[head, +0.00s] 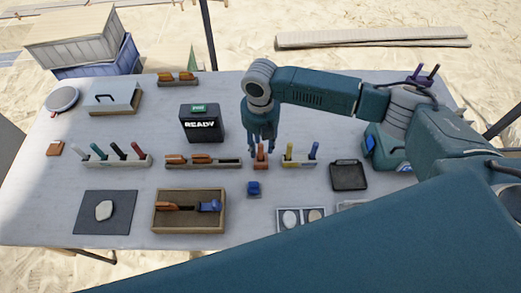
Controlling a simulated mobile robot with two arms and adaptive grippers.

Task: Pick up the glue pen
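My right gripper (261,148) points straight down over the middle of the table. Its fingers look spread, one on each side of an upright orange-red item (261,158) in a small holder. I cannot tell whether they touch it. No readable label marks the glue pen. Upright pen-like items stand in a left rack (118,160), coloured white, teal, dark and red. A right rack (299,160) holds a yellow one (290,151) and a blue one (314,151). My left gripper is out of view.
A black READY box (202,124) stands behind the racks. A long tool rack (203,162) lies left of my gripper. In front are a blue block (253,188), a wooden tray (160,212) and a dark mat (88,223) with a stone. A black tray (348,176) lies right.

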